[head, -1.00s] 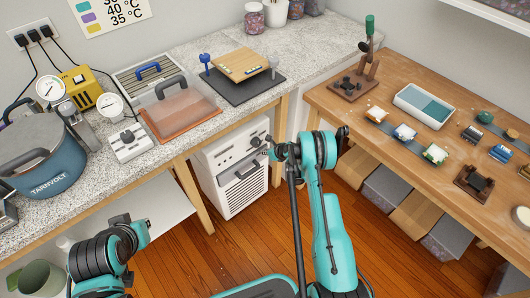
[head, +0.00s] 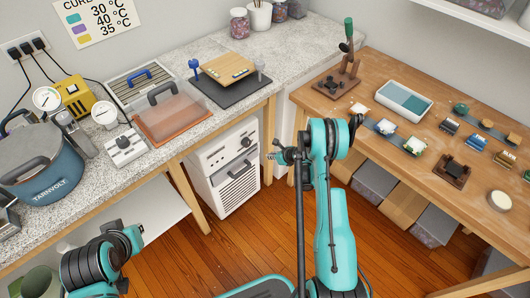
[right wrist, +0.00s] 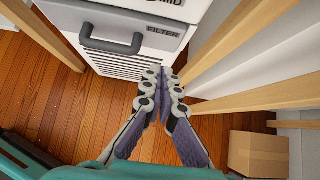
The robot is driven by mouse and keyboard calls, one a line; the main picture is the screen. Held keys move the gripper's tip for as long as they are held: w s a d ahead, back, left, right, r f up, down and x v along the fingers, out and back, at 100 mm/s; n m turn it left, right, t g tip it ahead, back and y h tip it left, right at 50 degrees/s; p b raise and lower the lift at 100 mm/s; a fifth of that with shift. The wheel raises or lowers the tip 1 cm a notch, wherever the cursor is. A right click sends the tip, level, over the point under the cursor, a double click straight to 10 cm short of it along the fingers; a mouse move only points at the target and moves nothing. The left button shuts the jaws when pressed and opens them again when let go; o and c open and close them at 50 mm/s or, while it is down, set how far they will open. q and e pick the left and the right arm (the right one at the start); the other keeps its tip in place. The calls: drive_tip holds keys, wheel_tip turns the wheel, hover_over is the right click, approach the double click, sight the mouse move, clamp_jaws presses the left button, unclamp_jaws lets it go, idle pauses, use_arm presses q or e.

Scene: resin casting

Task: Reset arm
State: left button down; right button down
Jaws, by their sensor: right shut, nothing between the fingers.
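My right arm reaches forward over the floor in the middle of the head view. Its gripper (head: 275,156) shows small at the end of the arm, in front of the white filter unit (head: 225,170). In the right wrist view the two grey fingers (right wrist: 163,78) meet at their tips, shut and empty, over the gap between the filter unit (right wrist: 120,30) and wooden table legs. My left arm shows at the lower left of the head view, bent, but its gripper does not show.
A speckled counter (head: 205,125) at left holds a blue pot (head: 45,180), gauges and a clear-covered box (head: 172,115). A wooden bench (head: 425,165) at right holds a white tray (head: 404,101) and several small items. Wooden floor (head: 250,235) lies open between them.

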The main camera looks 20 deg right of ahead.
drive_tip(key=shift+s+r, duration=0.1)
drive_tip(key=s+a+r+n, duration=0.25)
drive_tip(key=r+n, duration=0.25)
drive_tip(key=r, duration=0.4)
drive_tip(key=s+a+r+n+g+h, duration=0.1)
drive_tip(key=s+a+r+n, duration=0.15)
drive_tip(key=r+n, duration=0.45)
drive_tip(key=s+a+r+n, duration=0.2)
drive_tip(key=a+r, duration=0.2)
drive_tip(key=r, duration=0.8)
drive_tip(key=s+a+r+n, duration=0.2)
drive_tip(key=s+n, duration=0.4)
drive_tip(key=s, duration=0.2)
drive_tip(key=s+a+r+n+h, duration=0.1)
drive_tip(key=s+a+r+n, duration=0.1)
drive_tip(key=s+n, duration=0.4)
drive_tip(key=s+a+r+n+h, duration=0.1)
drive_tip(key=s+n, duration=0.4)
drive_tip(key=s, duration=0.6)
drive_tip(key=shift+a+r+n, duration=0.4)
drive_tip(key=shift+a+r, duration=0.1)
drive_tip(key=shift+r, duration=0.8)
